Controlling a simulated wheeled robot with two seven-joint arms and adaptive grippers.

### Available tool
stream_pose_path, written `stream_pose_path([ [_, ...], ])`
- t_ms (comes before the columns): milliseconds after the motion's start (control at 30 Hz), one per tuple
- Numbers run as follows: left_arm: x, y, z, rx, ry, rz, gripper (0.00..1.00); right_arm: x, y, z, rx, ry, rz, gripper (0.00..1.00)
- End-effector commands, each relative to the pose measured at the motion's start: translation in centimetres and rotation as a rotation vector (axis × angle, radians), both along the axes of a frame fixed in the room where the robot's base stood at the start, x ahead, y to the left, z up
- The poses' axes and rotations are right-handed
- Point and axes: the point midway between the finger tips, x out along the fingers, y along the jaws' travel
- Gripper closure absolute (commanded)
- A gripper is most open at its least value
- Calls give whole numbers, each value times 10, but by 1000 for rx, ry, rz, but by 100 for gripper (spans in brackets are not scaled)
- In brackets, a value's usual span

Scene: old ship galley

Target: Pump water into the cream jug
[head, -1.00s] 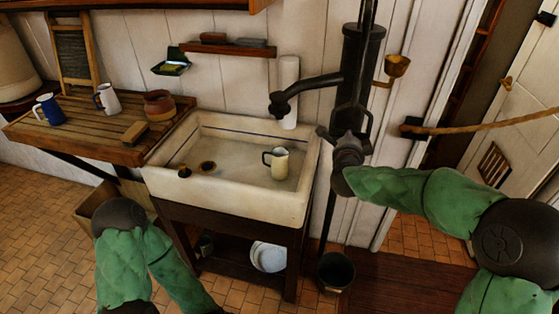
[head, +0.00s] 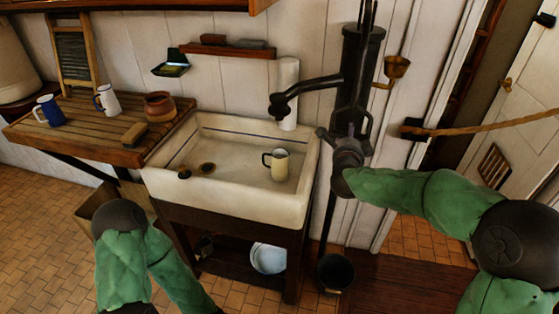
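The cream jug (head: 280,165) stands upright in the white sink (head: 225,192), with its handle to the left. The dark pump (head: 361,70) stands at the sink's right. Its spout (head: 279,109) reaches left over the sink, and in the picture its mouth is above the jug. I cannot see any water running. My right gripper (head: 346,134) is at the lower part of the pump body, with its dark fingers against the dark metal. I cannot make out what lies between them. My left arm comes in at the lower left, and its gripper is out of the picture.
A wooden drainboard (head: 90,128) left of the sink holds a blue mug (head: 49,110), a white mug (head: 107,98), a brown pot (head: 159,106) and a brush (head: 135,132). A dark bucket (head: 336,272) stands on the floor below the pump.

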Motion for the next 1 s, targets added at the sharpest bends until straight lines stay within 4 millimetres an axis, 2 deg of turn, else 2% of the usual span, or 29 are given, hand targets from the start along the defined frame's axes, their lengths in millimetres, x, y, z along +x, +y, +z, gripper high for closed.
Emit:
stream_pose_path([
  [267,0,0,0,0,0,0,60,-2,1,1,0,0,0,41],
  [1000,0,0,0,0,0,0,60,-62,17,13,-1,-1,2,41],
])
